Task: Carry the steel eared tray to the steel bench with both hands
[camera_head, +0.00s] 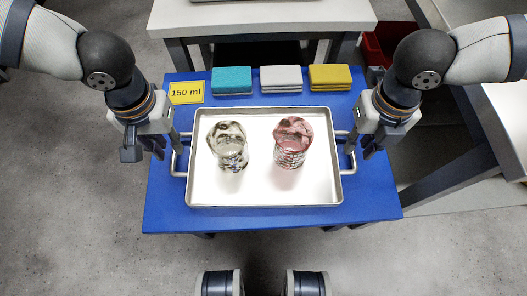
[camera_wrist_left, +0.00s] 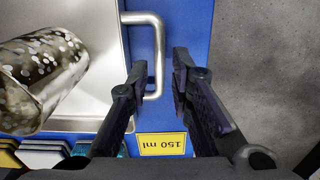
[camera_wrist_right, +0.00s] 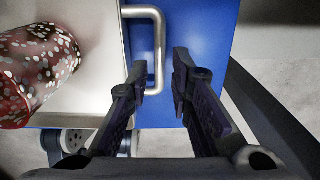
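The steel eared tray (camera_head: 262,188) sits on a blue table, with a loop handle at each side. My left gripper (camera_head: 172,150) is at the left handle. In the left wrist view its fingers (camera_wrist_left: 160,72) are open, with the handle bar (camera_wrist_left: 158,40) between them. My right gripper (camera_head: 357,148) is at the right handle. In the right wrist view its fingers (camera_wrist_right: 160,72) are open, with the handle bar (camera_wrist_right: 159,35) between them. Neither is closed on its handle.
The blue table (camera_head: 265,220) carries a yellow "150 ml" sign (camera_head: 186,92) and teal (camera_head: 231,80), white (camera_head: 281,78) and yellow (camera_head: 330,77) stacks behind the tray. A grey-topped bench (camera_head: 262,17) stands beyond. Another bench (camera_head: 480,165) is at right, near a red bin (camera_head: 385,45).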

